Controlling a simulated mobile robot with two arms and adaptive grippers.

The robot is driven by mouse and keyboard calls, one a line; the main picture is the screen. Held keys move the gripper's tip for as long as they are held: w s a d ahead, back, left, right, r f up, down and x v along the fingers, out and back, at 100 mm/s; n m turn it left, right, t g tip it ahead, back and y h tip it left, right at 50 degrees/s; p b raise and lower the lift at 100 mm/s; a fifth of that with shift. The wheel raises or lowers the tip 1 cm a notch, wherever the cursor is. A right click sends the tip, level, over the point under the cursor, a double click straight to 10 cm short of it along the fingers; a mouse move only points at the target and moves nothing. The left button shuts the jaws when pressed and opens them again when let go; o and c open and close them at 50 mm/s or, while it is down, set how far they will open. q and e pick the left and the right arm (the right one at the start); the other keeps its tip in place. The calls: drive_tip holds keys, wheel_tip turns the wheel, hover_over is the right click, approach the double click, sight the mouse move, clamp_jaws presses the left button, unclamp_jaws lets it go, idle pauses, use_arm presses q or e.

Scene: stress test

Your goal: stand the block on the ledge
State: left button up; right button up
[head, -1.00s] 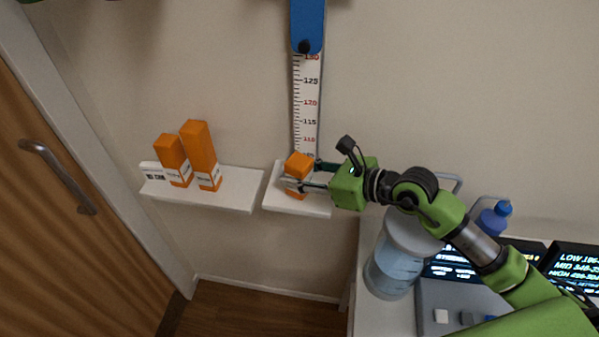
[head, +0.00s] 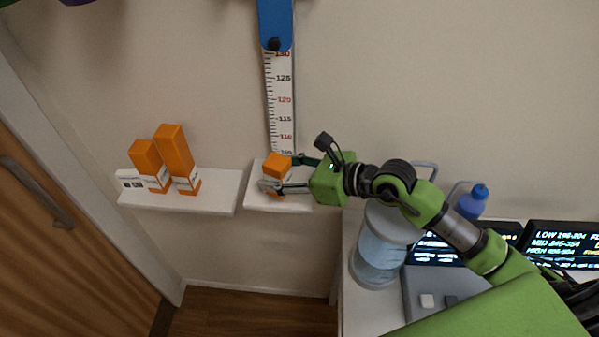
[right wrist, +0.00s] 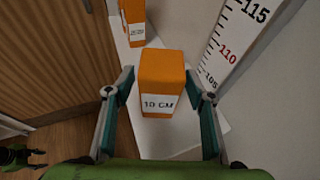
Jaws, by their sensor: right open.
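The orange block (head: 278,161) stands upright on the small right ledge (head: 303,204), in front of the wall ruler. In the right wrist view the block (right wrist: 162,80) shows a white "10 CM" label. My right gripper (head: 283,173) reaches in from the right at ledge height. Its fingers are open, one on each side of the block, with gaps visible in the right wrist view (right wrist: 160,112). The near finger hides the block's lower part in the head view.
A longer left ledge (head: 222,200) holds a shorter orange block (head: 146,158), a taller one (head: 174,150) and a small sign. The ruler (head: 281,105) hangs above. A lidded container (head: 377,255), a blue bottle (head: 473,201) and lit displays (head: 562,245) stand right.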

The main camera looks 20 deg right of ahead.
drive_tip(key=b+v, duration=0.3)
drive_tip(key=v, duration=0.8)
drive_tip(key=shift+s+d+b, duration=0.2)
drive_tip(key=shift+s+b, duration=0.05)
drive_tip(key=shift+b, duration=0.1)
drive_tip(key=shift+r, duration=0.15)
